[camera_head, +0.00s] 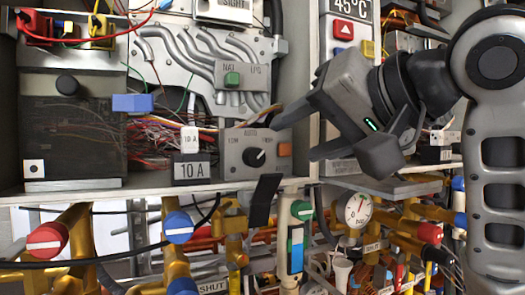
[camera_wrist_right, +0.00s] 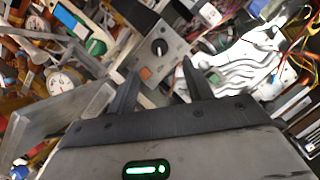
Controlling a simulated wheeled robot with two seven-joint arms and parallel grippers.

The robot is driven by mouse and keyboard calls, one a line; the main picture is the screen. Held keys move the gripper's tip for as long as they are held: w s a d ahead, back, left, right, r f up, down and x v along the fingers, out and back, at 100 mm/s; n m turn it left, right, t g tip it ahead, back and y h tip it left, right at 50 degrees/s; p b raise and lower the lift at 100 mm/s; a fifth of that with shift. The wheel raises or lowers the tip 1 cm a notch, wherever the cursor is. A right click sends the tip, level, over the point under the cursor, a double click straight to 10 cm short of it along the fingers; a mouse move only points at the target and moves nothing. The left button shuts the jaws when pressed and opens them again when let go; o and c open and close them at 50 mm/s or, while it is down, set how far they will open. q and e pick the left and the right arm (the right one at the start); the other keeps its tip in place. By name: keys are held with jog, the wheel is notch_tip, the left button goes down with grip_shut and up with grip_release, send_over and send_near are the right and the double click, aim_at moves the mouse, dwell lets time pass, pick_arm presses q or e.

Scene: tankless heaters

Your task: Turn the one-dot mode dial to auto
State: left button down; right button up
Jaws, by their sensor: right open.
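The mode dial (camera_head: 254,158) is a black round knob on a grey control box (camera_head: 232,165) with AUTO printed above it and smaller labels on either side. Its white mark points to the upper right, off AUTO. A small plate with one dot (camera_head: 34,169) sits at the lower left of the dark panel. My right gripper (camera_head: 300,136) is open and empty, its fingers pointing left toward the box from the right. In the right wrist view the dial (camera_wrist_right: 159,47) shows ahead between and beyond the open fingers (camera_wrist_right: 160,72). My left gripper is not in view.
An orange button (camera_head: 284,150) is on the box's right side. A 10 A label block (camera_head: 192,168) stands left of it. Below are a black flap (camera_head: 264,201), a green-capped valve (camera_head: 301,210), a gauge (camera_head: 358,210) and yellow pipes. A grey shelf (camera_head: 385,184) lies under my right gripper.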

aim_at(259, 156)
jog(key=p+x, duration=0.1)
jog(key=x, duration=0.8)
jog(key=shift+w+a+f, duration=0.1)
jog(key=shift+w+a, duration=0.1)
jog(key=shift+w, duration=0.1)
jog(key=c, duration=1)
